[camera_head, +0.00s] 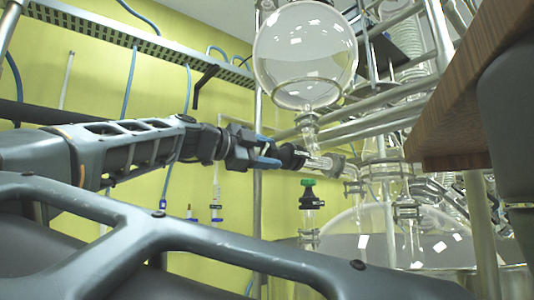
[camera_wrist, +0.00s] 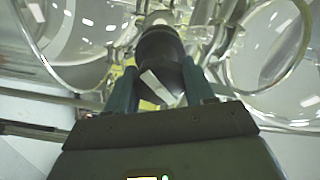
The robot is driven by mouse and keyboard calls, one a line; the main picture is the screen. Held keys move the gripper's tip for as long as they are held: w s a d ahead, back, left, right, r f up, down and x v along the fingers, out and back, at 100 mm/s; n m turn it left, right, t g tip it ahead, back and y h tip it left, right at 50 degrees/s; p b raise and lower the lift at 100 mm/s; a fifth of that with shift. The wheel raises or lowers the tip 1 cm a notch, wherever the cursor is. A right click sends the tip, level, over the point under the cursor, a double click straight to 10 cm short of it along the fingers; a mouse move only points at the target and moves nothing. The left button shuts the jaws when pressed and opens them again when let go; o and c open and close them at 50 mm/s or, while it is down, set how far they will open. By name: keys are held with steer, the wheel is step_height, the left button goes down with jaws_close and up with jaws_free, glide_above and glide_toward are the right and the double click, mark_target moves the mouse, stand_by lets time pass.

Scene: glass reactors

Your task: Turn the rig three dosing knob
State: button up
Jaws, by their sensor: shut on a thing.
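The dosing knob (camera_head: 293,158) is dark and rounded, on the end of a clear glass stem (camera_head: 320,162) below the large round flask. My gripper (camera_head: 277,152) reaches it from the left, its two bluish fingers on either side of the knob. In the wrist view the dark knob (camera_wrist: 162,50) sits between the fingertips of my gripper (camera_wrist: 160,72), which are shut on it. A pale mark shows on the knob's side. The fingers hide part of the knob, and its inner end is not clear.
A large round glass flask (camera_head: 305,55) hangs just above. A green-capped glass piece (camera_head: 308,194) stands below. Metal rails and glass fittings crowd the right. A wooden shelf edge (camera_head: 470,95) juts in at upper right. Open space lies before the yellow wall at left.

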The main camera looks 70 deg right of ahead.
steer(key=n, duration=0.4)
steer(key=shift+w+n, duration=0.1)
steer(key=shift+n, duration=0.3)
steer(key=shift+f+n, duration=0.1)
steer(key=shift+n, duration=1.7)
steer(key=o, duration=1)
steer(key=shift+b+v, duration=0.9)
steer(key=shift+v, duration=3)
